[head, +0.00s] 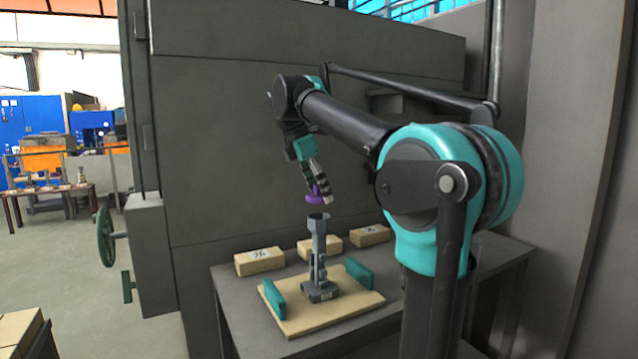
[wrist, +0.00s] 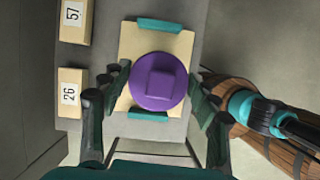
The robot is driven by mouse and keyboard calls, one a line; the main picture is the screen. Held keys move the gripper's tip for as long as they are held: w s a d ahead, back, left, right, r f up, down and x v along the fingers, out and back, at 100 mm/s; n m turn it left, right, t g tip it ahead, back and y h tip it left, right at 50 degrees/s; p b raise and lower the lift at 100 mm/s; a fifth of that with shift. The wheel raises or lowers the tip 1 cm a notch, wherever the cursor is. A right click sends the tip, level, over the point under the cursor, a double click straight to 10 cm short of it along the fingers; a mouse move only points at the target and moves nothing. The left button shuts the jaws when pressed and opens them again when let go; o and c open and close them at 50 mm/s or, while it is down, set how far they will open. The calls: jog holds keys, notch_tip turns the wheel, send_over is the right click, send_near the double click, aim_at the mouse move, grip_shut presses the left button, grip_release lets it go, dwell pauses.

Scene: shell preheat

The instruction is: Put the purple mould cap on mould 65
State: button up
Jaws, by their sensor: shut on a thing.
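My gripper (head: 318,187) is shut on the purple mould cap (head: 316,198) and holds it in the air. In the wrist view the round purple cap (wrist: 141,88), with a square knob on top, lies between the fingers. The grey mould (head: 318,245) stands upright on a pale board (head: 350,306) on the table. The cap is apart from the mould, a little above its open top. In the wrist view the cap hides the mould. The tag on the mould's foot is too small to read.
Two teal blocks (head: 274,299) (head: 359,273) stand on opposite sides of the board. Several tan bricks with number tags (head: 259,262) line the back of the dark table (head: 228,294). In the wrist view two bricks read 57 (wrist: 74,37) and 26 (wrist: 70,110). A wooden barrel (wrist: 285,150) is at right.

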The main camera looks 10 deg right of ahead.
aim_at(317, 195)
jog(key=shift+f, duration=1.6)
jog(key=shift+f, duration=0.55)
jog(key=o, duration=0.9)
jog(key=shift+c, duration=0.2)
jog(key=v, duration=1.1)
jog(key=shift+a, duration=0.1)
dwell(0.4)
